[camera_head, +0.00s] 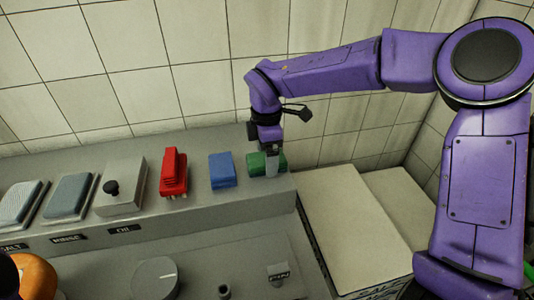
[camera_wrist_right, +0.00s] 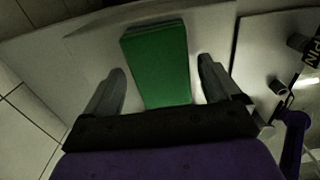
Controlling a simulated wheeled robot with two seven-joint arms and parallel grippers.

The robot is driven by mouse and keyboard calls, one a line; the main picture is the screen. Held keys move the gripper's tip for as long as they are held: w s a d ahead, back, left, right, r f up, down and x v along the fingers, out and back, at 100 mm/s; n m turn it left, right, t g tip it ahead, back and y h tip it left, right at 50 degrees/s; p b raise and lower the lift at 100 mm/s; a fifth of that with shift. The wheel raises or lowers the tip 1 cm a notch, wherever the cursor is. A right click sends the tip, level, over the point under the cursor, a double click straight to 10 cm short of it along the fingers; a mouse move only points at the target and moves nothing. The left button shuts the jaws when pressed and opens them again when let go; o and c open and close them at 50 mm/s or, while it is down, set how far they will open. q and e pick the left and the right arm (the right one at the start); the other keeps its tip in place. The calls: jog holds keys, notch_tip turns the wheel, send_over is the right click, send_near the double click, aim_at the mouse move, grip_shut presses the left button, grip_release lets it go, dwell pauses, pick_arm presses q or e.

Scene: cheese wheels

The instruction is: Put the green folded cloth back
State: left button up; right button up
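The green folded cloth (camera_head: 256,164) lies at the right end of the grey raised ledge in the head view. My right gripper (camera_head: 271,165) reaches down over it from above, and its finger hides part of the cloth. In the right wrist view the green cloth (camera_wrist_right: 157,60) shows between the two spread fingers of the right gripper (camera_wrist_right: 163,66), with a gap on each side. The right gripper is open. My left gripper is not in view.
A blue folded cloth (camera_head: 222,171) and a red item (camera_head: 173,173) stand left of the green cloth on the ledge (camera_head: 200,208). Further left are a box with a black knob (camera_head: 121,188) and grey-green pads (camera_head: 69,195). A pale block top (camera_head: 350,220) lies right. A tiled wall rises behind.

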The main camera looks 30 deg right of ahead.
jog(key=shift+r, duration=0.1)
notch_tip(320, 180, up, 12)
jog(key=shift+b, duration=0.4)
jog(key=shift+r, duration=0.1)
